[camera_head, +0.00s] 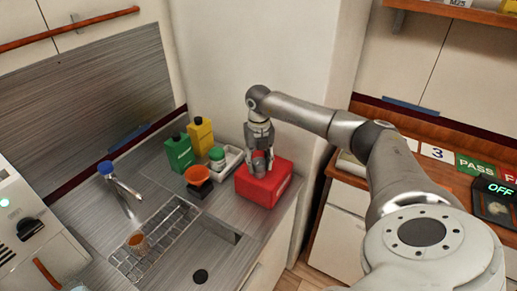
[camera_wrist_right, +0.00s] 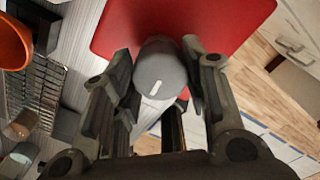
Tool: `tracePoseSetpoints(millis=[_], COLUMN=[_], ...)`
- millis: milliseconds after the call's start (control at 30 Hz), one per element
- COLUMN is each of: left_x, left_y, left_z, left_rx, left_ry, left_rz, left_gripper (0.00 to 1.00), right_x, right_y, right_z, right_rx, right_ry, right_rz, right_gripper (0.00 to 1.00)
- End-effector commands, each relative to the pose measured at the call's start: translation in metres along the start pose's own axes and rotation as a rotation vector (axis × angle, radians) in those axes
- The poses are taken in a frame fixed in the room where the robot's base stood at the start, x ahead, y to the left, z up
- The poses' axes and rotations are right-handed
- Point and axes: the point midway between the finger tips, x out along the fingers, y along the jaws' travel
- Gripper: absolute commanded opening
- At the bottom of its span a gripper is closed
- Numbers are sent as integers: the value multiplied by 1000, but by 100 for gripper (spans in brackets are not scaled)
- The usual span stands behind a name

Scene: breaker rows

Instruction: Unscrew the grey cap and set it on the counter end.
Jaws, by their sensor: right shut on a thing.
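The grey cap (camera_wrist_right: 160,68) sits between the fingers of my right gripper (camera_wrist_right: 162,62) in the wrist view. The gripper is shut on it from above. In the head view, the right gripper (camera_head: 261,152) points down over the red canister (camera_head: 262,186), with the grey cap (camera_head: 259,166) low between its fingers. The cap is at the canister's top; whether it is still threaded on cannot be told. The red canister (camera_wrist_right: 130,28) also shows behind the cap in the wrist view. My left gripper is not in view.
A white tray (camera_head: 232,163) with a green-lidded jar (camera_head: 217,158) stands left of the canister. Green (camera_head: 180,153) and yellow (camera_head: 201,134) bottles and an orange bowl (camera_head: 198,176) are further left. A sink rack (camera_head: 155,240) lies at front left. Bare counter (camera_head: 258,222) is in front of the canister.

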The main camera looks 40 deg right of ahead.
Motion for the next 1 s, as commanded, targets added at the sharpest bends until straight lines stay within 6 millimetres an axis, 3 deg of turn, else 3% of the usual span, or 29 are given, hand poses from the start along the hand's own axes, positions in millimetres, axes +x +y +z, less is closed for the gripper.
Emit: tracePoseSetpoints(millis=[433, 1000], left_x=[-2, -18], left_y=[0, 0], left_z=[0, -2], left_rx=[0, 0], left_ry=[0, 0], left_rz=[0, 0], left_gripper=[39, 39], right_x=[-3, -25], right_y=[0, 0], right_z=[0, 0], right_rx=[-28, -28], right_ry=[0, 0], right_rz=[0, 1], right_gripper=[20, 20])
